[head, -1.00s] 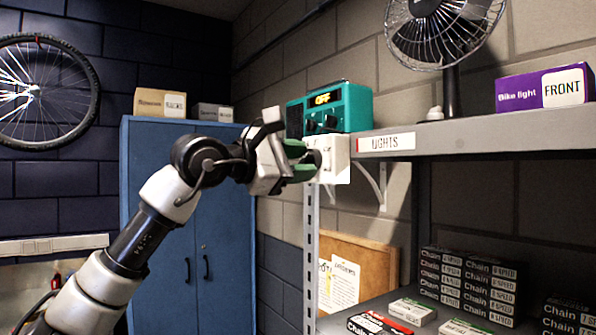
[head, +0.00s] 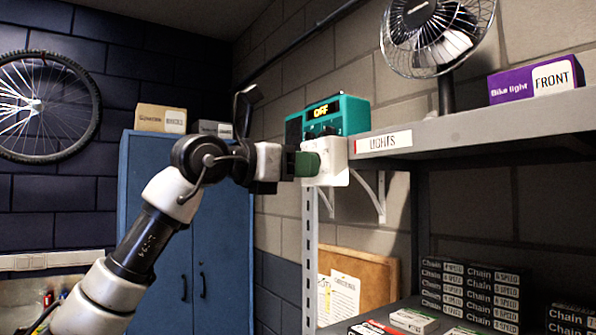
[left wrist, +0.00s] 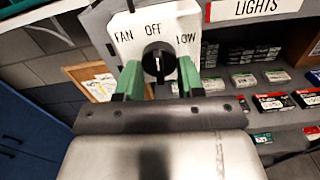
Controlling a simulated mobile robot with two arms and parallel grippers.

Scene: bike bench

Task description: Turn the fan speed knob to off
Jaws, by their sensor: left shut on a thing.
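The fan speed knob (left wrist: 159,60) is black and sits on a white control plate (left wrist: 185,24) marked FAN, OFF and LOW. A pale line on the knob runs roughly upright in the left wrist view, under the word OFF. My left gripper (left wrist: 159,78) has its green fingers on both sides of the knob and is shut on it. In the head view the left gripper (head: 309,164) meets the white control box (head: 335,163) at the shelf's end, and its fingers hide the knob. The fan (head: 437,35) stands on the shelf above. My right gripper is not in view.
A teal radio (head: 342,115) showing OFF stands just above the control box. The shelf (head: 480,130) carries a LIGHTS label and a purple bike light box (head: 537,80). Chain boxes (head: 470,285) sit on a lower shelf. A blue cabinet (head: 160,220) stands behind my arm.

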